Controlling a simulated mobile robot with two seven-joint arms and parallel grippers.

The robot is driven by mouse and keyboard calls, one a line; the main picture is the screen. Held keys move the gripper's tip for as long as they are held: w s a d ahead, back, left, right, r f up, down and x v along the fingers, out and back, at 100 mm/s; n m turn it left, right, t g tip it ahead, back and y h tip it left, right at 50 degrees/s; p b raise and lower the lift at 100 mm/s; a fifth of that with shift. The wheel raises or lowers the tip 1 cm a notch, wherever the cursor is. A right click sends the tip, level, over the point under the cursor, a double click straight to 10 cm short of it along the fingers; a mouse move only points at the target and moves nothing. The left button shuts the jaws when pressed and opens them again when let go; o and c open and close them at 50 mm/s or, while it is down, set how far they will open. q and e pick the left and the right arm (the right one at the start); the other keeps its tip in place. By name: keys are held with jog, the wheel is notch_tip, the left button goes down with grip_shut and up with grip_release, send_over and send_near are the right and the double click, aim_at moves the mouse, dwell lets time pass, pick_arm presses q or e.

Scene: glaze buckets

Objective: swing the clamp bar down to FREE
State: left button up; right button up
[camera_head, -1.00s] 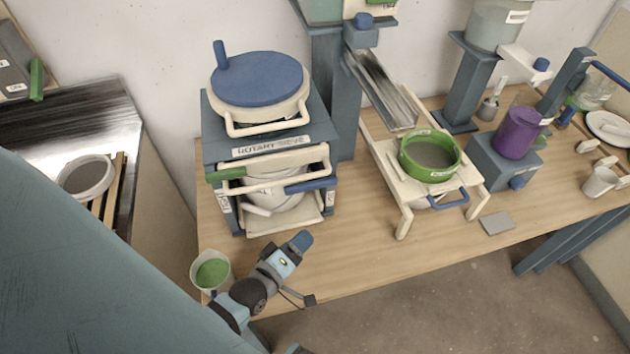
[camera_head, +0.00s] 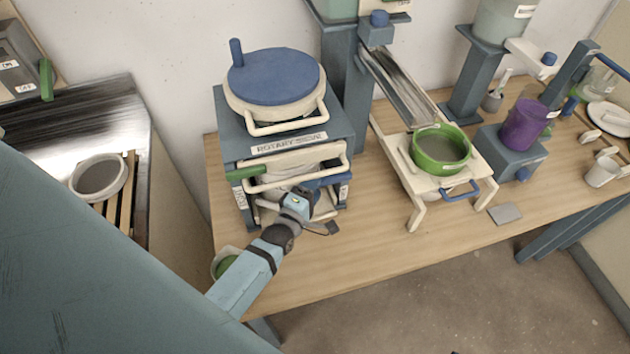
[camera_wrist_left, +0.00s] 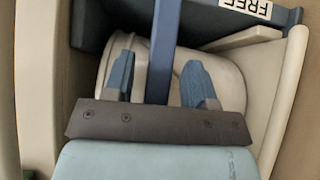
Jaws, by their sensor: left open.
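The rotary sieve machine (camera_head: 231,140) stands on the bench with a blue-lidded drum on top. A blue bar (camera_head: 331,180), which looks like the clamp bar's handle, crosses its front, partly hidden behind my left gripper (camera_head: 301,191). In the left wrist view the blue bar (camera_wrist_left: 164,45) runs between the two blue fingers of my left gripper (camera_wrist_left: 158,80). The fingers are apart, with a gap on each side of the bar. A FREE label (camera_wrist_left: 246,8) shows at the top right there. A pale rounded vessel (camera_wrist_left: 224,78) lies behind the fingers. My right gripper is out of view.
A green grip (camera_head: 246,173) sticks out at the machine's left. A cup with green content (camera_head: 224,264) stands by my left forearm. A green sieve bowl (camera_head: 440,150) on a cream stand is to the right.

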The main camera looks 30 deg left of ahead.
pick_arm(q)
jog(key=shift+w, duration=0.75)
grip_shut()
jog(key=shift+f+n+t+b, duration=0.3)
jog(key=shift+f+b, duration=0.35)
jog(key=shift+b, duration=0.75)
jog(key=shift+r+n, duration=0.1)
jog(key=shift+n, duration=0.2)
grip_release()
